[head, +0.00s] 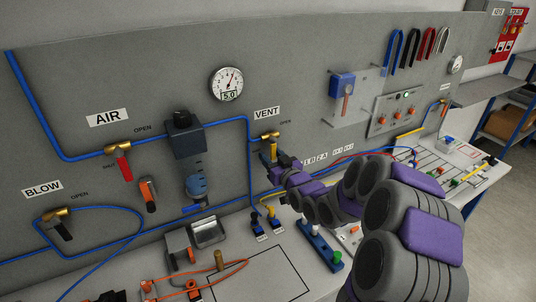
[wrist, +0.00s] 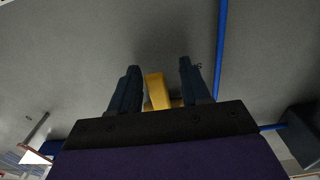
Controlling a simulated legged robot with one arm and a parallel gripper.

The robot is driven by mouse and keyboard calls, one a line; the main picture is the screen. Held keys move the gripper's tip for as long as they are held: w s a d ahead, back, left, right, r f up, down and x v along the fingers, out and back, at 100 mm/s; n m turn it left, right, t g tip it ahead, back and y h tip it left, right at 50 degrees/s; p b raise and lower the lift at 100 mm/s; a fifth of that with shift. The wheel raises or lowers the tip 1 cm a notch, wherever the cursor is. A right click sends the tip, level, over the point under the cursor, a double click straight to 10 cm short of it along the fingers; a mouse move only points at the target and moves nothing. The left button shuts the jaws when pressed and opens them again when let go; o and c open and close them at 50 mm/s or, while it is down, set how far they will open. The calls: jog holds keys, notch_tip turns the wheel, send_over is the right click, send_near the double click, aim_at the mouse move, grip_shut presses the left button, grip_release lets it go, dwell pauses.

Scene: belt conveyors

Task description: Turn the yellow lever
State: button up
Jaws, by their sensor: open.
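The yellow lever (head: 274,146) hangs down from the brass valve under the VENT label in the head view. In the wrist view the yellow lever (wrist: 156,92) stands between the two dark fingers of my gripper (wrist: 159,68), nearer the left finger. A gap shows on the right side, and a narrow one, if any, on the left. My gripper (head: 277,160) is at the lower end of the lever in the head view. Its fingers are apart. The lever's lower part is hidden by my gripper.
A blue pipe (head: 249,165) runs down just left of the lever. A red lever (head: 124,166) under AIR, a black lever (head: 61,229) under BLOW and a pressure gauge (head: 226,83) are on the grey panel. The bench below holds small parts and cables.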

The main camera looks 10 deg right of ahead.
jog(key=shift+a, duration=0.25)
jog(key=shift+d, duration=0.7)
jog(key=c, duration=0.5)
jog(key=shift+c, duration=1.4)
jog(key=shift+s+a, duration=0.1)
jog(key=shift+a, duration=0.25)
grip_shut()
jog(key=shift+d, duration=0.1)
